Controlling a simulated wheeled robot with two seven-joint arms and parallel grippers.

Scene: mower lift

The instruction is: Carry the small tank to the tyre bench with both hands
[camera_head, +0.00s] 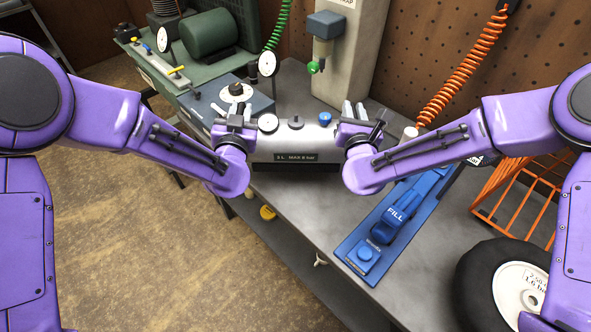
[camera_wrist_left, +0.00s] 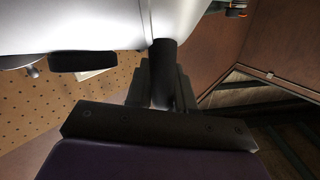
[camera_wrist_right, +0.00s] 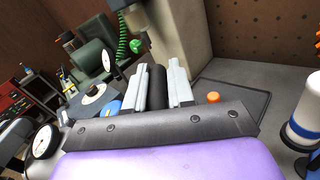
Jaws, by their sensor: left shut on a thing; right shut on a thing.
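A blue "FILL" fixture (camera_head: 398,215) lies on the bench to the right. A grey post (camera_head: 345,65) stands behind the tank. A green compressor (camera_head: 208,33) is at the back left. A tyre (camera_head: 500,285) and orange rack (camera_head: 515,195) are at the right. The floor at left is clear.

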